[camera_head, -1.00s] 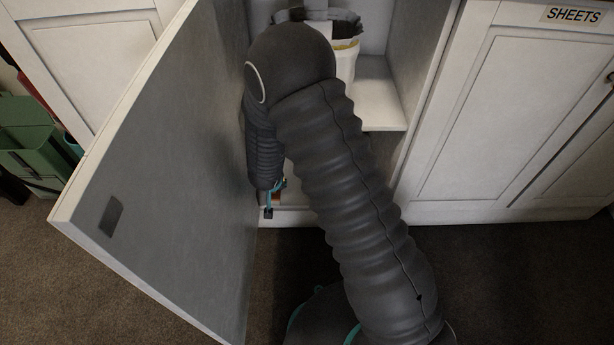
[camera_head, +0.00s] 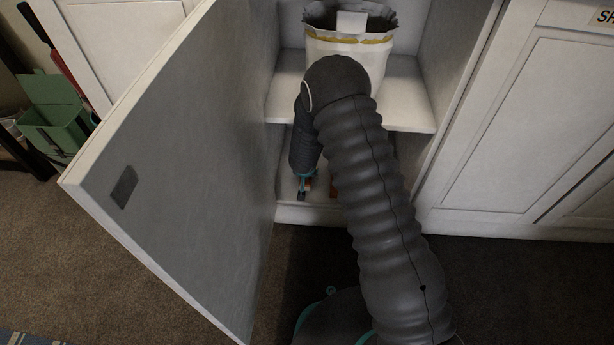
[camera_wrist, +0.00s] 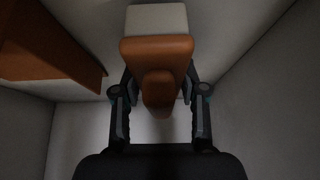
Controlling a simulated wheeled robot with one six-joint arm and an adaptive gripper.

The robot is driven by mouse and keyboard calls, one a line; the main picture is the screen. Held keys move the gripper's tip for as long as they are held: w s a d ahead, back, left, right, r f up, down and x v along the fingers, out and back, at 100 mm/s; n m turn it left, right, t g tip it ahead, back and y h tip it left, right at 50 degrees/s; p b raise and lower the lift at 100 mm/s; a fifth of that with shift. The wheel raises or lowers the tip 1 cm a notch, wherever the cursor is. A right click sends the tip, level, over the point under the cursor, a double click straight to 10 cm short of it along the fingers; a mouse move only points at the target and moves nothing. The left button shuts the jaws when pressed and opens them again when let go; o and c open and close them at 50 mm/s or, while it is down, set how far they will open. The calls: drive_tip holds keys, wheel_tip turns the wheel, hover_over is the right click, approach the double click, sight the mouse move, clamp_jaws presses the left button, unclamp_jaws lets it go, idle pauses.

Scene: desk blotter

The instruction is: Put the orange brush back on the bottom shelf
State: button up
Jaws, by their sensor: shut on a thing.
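The orange brush (camera_wrist: 160,50), with an orange body and a pale block-like end, is between the two fingers of my gripper (camera_wrist: 160,97) in the wrist view. My gripper is shut on it. In the head view my gripper (camera_head: 304,185) is inside the open cabinet, low over the bottom shelf (camera_head: 288,212), below the middle shelf. Only a small orange bit of the brush shows there. I cannot tell whether the brush touches the shelf. My arm hides much of the compartment.
An orange-brown object (camera_wrist: 40,50) stands left in the wrist view. A lined white bin (camera_head: 350,55) stands on the middle shelf (camera_head: 408,112). The open grey door (camera_head: 180,150) is close on the left, and the cabinet's side wall (camera_head: 450,80) is right.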

drive_tip(key=shift+f, duration=0.5)
drive_tip(key=shift+f, duration=0.15)
drive_tip(key=o, duration=1)
drive_tip(key=shift+s+r, duration=0.1)
drive_tip(key=shift+r, duration=0.35)
drive_tip(key=p+v, duration=0.3)
drive_tip(key=v, duration=0.8)
drive_tip(key=shift+s+r, duration=0.15)
